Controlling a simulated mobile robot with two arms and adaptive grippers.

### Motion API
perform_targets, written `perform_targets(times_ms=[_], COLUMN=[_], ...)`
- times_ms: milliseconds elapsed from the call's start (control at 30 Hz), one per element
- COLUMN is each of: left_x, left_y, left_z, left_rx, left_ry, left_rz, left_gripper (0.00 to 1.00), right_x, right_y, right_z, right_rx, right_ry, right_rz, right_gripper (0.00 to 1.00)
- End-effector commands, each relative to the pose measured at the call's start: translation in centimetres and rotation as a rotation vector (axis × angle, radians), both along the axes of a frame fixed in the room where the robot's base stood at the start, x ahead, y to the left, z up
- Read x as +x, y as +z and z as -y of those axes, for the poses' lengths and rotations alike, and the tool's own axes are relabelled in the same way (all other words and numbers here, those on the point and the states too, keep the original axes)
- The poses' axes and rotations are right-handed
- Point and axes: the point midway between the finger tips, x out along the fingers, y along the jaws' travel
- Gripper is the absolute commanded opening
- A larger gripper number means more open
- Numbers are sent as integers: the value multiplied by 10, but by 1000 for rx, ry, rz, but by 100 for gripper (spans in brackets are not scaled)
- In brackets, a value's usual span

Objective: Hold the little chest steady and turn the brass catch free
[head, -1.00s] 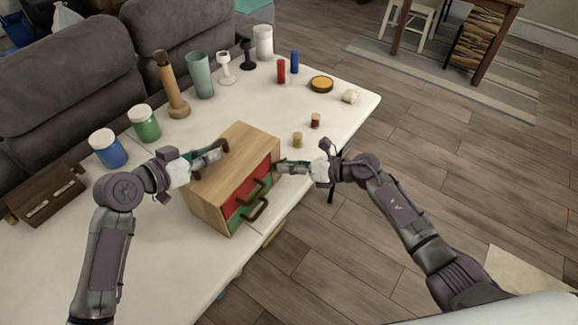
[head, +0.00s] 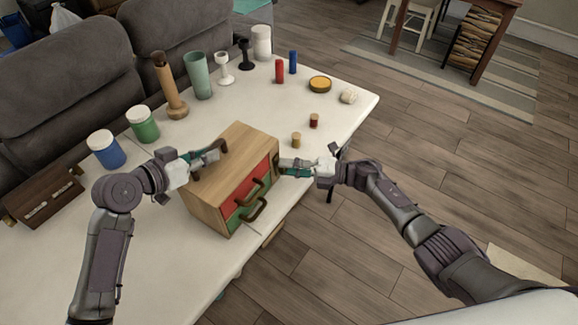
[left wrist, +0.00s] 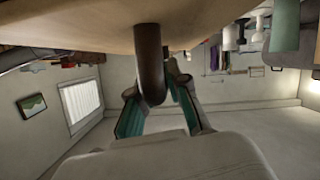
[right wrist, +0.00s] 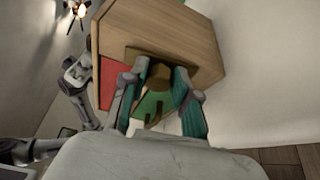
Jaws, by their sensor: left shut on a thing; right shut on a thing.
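The little chest (head: 218,165) is a light wooden box on the white table, with a red drawer (head: 245,187) above a green one (head: 238,217). Both drawers have dark pull handles and look closed. My left gripper (head: 208,155) is shut on the dark handle (left wrist: 150,60) at the chest's left side; the handle stands between its fingers in the left wrist view. My right gripper (head: 283,167) is at the front's right edge. In the right wrist view its fingers are shut on the brownish brass catch (right wrist: 158,74). The fingers partly hide the catch.
Blue (head: 105,150) and green (head: 143,124) jars stand behind the chest at left, and a dark wooden box (head: 43,195) lies further left. Small cylinders (head: 296,139) and a yellow-topped tin (head: 320,84) stand beyond my right gripper. The table's right edge is close to the chest.

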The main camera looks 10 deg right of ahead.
Motion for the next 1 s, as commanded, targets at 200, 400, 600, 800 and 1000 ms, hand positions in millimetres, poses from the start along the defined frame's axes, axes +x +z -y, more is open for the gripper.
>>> perform_targets(times_ms=[200, 400, 600, 800, 1000], left_x=[0, 0, 0, 0, 0], left_y=[0, 0, 0, 0, 0], left_z=[-1, -1, -1, -1, -1], left_rx=[0, 0, 0, 0, 0], left_ry=[2, 2, 2, 2, 2], left_rz=[1, 1, 1, 1, 1], left_gripper=[0, 0, 0, 0, 0], right_x=[0, 0, 0, 0, 0], right_y=[-3, -3, -3, -3, -3], right_z=[1, 1, 1, 1, 1], right_rx=[59, 87, 94, 93, 94], right_ry=[-3, -3, -4, -4, -2], right_rz=[-78, -111, -119, -119, -118], right_gripper=[0, 0, 0, 0, 51])
